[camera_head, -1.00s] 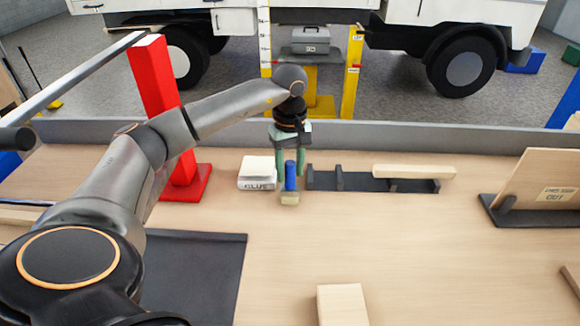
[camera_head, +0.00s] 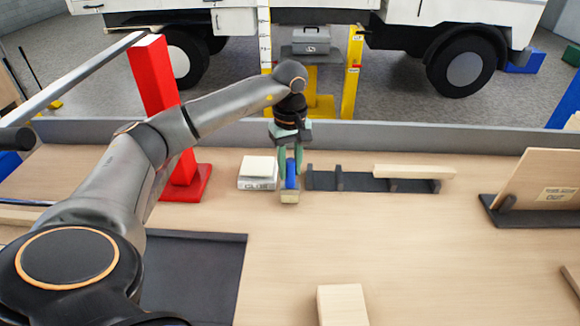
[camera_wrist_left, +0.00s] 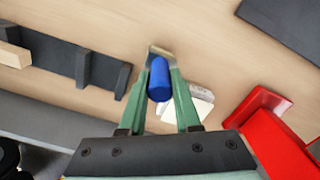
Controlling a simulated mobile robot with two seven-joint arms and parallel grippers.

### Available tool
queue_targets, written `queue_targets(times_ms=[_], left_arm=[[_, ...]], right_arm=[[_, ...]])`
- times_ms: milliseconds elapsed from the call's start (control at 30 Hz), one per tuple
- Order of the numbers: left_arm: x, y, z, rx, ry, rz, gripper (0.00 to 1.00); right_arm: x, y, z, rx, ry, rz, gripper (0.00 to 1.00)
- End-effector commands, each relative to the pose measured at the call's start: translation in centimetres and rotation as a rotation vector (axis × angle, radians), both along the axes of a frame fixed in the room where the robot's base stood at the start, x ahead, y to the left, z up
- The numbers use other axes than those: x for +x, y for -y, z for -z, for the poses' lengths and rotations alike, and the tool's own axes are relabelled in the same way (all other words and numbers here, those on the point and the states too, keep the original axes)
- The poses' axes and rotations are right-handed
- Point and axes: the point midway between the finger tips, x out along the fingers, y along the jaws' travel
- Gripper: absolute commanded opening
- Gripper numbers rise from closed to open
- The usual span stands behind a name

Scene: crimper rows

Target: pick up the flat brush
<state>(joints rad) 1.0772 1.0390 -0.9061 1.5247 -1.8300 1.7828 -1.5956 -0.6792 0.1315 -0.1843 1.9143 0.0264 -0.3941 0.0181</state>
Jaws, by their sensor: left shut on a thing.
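The flat brush (camera_head: 290,175) has a blue handle and a pale bristle end. In the head view it stands upright, handle up and bristles down, at the table's back, between the white glue box and the dark rack. My left gripper (camera_head: 290,166) reaches down from above and is shut on the blue handle. In the left wrist view the blue handle (camera_wrist_left: 159,80) lies between the green fingers (camera_wrist_left: 160,88), with the pale end beyond it. I cannot tell whether the bristles touch the table. My right gripper is not in view.
A white glue box (camera_head: 257,184) stands just left of the brush. A dark rack (camera_head: 355,183) with a wooden bar (camera_head: 414,171) is to the right. A red post (camera_head: 160,105) rises at the left. A wooden block (camera_head: 342,305) lies at the front; the middle table is clear.

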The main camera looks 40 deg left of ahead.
Motion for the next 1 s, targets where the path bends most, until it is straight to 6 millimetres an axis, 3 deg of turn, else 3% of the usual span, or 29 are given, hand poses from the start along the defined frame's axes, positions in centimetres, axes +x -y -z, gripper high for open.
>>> queue_targets(times_ms=[167,500,800,1000], left_arm=[[0.1,0.0,-2.4,0.000,0.005,0.000,0.00],[-3.5,3.7,-8.5,0.001,0.006,0.005,0.00],[-7.4,7.7,-11.1,0.002,0.003,0.004,0.00],[-9.0,9.4,-12.0,0.000,0.002,0.001,0.00]], right_arm=[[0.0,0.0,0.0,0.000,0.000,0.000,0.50],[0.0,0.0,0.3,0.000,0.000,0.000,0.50],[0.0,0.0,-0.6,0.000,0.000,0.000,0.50],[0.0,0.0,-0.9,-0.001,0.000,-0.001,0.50]])
